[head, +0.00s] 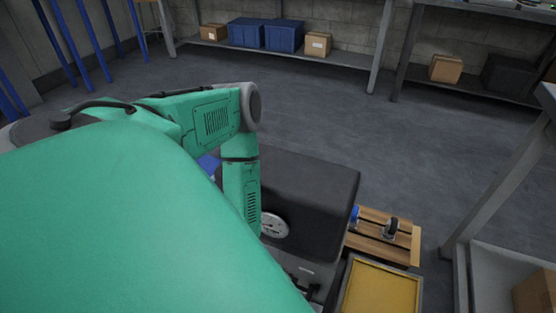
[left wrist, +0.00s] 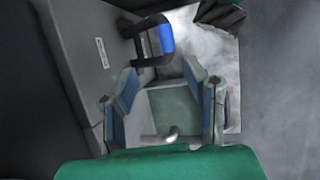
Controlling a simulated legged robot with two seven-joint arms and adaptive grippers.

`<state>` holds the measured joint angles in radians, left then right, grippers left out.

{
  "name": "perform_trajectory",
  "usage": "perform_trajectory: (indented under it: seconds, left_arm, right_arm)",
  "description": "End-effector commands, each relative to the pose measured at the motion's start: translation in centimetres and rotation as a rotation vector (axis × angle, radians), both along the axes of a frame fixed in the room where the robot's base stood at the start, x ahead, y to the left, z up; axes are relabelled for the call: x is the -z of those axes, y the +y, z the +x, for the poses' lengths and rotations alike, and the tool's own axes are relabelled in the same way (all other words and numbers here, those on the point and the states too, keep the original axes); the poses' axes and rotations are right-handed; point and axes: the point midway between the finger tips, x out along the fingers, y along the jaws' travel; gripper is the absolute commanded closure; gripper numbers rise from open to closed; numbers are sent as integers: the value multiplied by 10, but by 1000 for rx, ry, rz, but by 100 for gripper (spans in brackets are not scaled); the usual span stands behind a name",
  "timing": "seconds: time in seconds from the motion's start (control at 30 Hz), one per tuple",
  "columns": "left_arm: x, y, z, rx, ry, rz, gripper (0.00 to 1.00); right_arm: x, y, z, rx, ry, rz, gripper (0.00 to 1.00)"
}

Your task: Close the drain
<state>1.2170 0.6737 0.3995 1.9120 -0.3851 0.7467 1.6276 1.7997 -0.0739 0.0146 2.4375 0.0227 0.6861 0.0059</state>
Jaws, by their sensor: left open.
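In the left wrist view a blue-gripped handle on a black bracket (left wrist: 166,38) sticks out from a grey chassis panel (left wrist: 88,60) with a small white label. I cannot tell for certain that this is the drain's handle. My left gripper (left wrist: 162,88) is open, its blue-padded fingers apart. The handle shows beyond the fingertips, with nothing held between them. A small shiny metal piece (left wrist: 173,135) shows low between the fingers; I cannot tell what it is. In the head view my green arm hides much of the dark chassis (head: 308,195), which has a round gauge (head: 274,225).
A wooden pallet (head: 385,237) with small parts stands right of the chassis, beside a yellow-bottomed tray (head: 380,290). A metal rack (head: 490,190) stands at the right. Shelves with blue bins (head: 265,34) line the back wall. The floor between is clear.

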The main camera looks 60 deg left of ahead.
Motion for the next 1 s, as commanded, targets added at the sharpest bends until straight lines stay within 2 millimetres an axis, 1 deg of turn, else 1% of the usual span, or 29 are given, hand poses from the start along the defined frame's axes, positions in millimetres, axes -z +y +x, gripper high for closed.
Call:
perform_trajectory:
  seconds: [0.03,0.1,0.27,0.47,0.57,1.0]
  left_arm:
    - [-8,2,-2,-3,1,-1,60]
    - [-16,4,-5,-1,0,1,60]
    - [-25,6,-9,-1,-1,0,60]
    - [-26,6,-10,1,0,1,60]
    - [-26,6,-10,1,0,1,60]
    - [-25,6,-10,1,0,0,60]
  right_arm:
    - [0,0,0,0,0,0,60]
    - [0,0,0,0,0,0,60]
    - [0,0,0,0,0,0,60]
    - [0,0,0,0,0,0,60]
    - [1,-4,-2,0,-6,9,60]
    - [1,-4,-2,0,-6,8,60]
